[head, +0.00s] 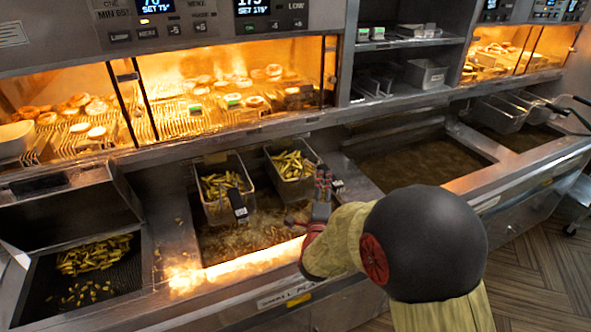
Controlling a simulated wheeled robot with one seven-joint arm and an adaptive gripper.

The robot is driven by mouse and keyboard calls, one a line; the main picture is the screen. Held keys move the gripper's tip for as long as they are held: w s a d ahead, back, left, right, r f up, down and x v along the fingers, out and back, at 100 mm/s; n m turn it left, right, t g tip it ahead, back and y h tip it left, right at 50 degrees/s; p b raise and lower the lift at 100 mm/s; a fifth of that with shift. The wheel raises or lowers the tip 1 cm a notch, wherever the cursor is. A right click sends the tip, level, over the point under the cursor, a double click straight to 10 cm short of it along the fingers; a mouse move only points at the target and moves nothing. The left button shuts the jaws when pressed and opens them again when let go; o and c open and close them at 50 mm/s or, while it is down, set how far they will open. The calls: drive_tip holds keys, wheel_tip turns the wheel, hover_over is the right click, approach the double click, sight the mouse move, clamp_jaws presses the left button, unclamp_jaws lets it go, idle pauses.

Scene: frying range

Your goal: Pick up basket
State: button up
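Two wire frying baskets with golden fries hang over the bubbling oil vat (245,240). The left basket (206,208) has a black handle block (238,205) at its front. The right basket (277,172) sits a little farther back and is also filled with fries. My gripper (320,186), red and dark, is at the front right corner of the right basket, close to a black handle piece (337,187). My arm and gripper hide part of this area. I cannot tell whether the fingers touch the handle or how far apart they are.
A fries tray (125,285) is at the lower left. A second oil vat (415,165) without baskets lies to the right, with more baskets (500,112) beyond it. Lit warming shelves (215,115) with food stand behind. The counter's front edge runs below my arm.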

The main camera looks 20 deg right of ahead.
sight(326, 168)
drive_tip(key=x, duration=0.7)
drive_tip(key=shift+w+d+r, duration=0.2)
drive_tip(key=shift+d+r, duration=0.05)
clamp_jaws()
idle(0.3)
idle(0.7)
drive_tip(key=shift+r, duration=0.1)
